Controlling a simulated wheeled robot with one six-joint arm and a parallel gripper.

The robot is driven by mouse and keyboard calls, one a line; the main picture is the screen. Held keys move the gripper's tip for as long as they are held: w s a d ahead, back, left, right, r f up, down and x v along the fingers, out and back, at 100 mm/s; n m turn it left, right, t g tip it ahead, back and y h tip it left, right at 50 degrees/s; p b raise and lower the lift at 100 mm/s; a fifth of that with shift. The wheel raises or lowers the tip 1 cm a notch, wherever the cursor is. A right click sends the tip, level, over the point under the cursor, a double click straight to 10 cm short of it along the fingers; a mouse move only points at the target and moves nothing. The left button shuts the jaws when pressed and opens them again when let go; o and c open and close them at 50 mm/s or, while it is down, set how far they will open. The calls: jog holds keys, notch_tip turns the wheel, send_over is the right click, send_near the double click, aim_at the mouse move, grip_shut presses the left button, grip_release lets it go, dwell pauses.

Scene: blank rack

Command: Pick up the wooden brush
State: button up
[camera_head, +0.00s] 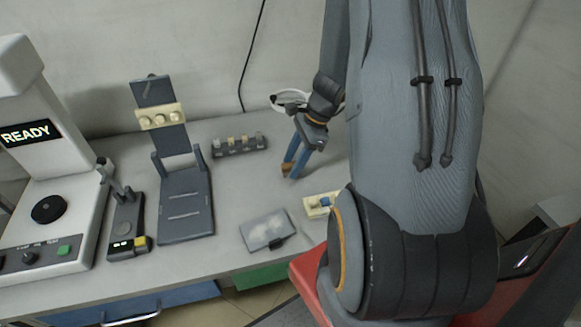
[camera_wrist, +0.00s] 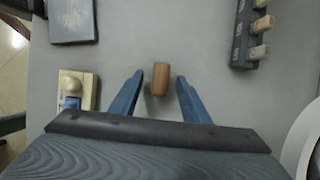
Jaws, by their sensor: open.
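The wooden brush is a small brown block (camera_wrist: 160,79) in the wrist view, standing on the grey bench between my gripper's fingertips. My gripper (camera_wrist: 157,88) is open, with one blue finger on each side of the brush and a visible gap on both sides. In the head view my gripper (camera_head: 293,163) points down at the bench, and a bit of the brown brush (camera_head: 287,169) shows at its fingertips. The lower part of the brush is hard to make out there.
A dark rack with several cream pieces (camera_head: 240,146) stands left of my gripper. A grey case (camera_head: 266,231) and a cream block with a blue part (camera_head: 318,206) lie nearer the front edge. A white round dish (camera_head: 288,98) is behind. A machine reading READY (camera_head: 40,135) stands far left.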

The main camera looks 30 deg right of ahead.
aim_at(291, 164)
jog(key=shift+x, duration=0.85)
grip_shut()
jog(key=shift+r, duration=0.1)
notch_tip(291, 164, up, 10)
jog(key=shift+f+b, duration=0.1)
jog(key=shift+b, duration=0.45)
